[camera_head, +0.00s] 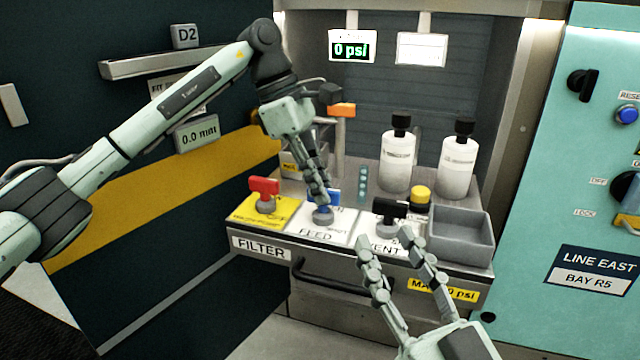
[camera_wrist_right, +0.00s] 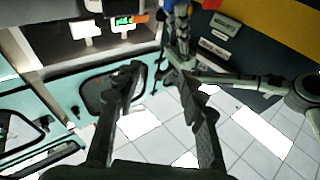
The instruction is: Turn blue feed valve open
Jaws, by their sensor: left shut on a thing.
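The blue feed valve (camera_head: 334,197) stands on the white FEED plate in the middle of the shelf front, partly hidden by my gripper. My left gripper (camera_head: 321,201) comes down from above and is shut on the blue valve handle. The display (camera_head: 351,47) above reads 0 psi. My right gripper (camera_head: 386,242) is open and empty in front of the shelf, below the black vent valve (camera_head: 390,211). In the right wrist view its fingers (camera_wrist_right: 165,85) are spread with nothing between them.
Two white bottles (camera_head: 397,160), a yellow knob (camera_head: 420,194) and a grey bin (camera_head: 462,234) are at the right. A bar handle (camera_head: 335,283) runs along the front. A teal cabinet (camera_head: 545,180) stands further right.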

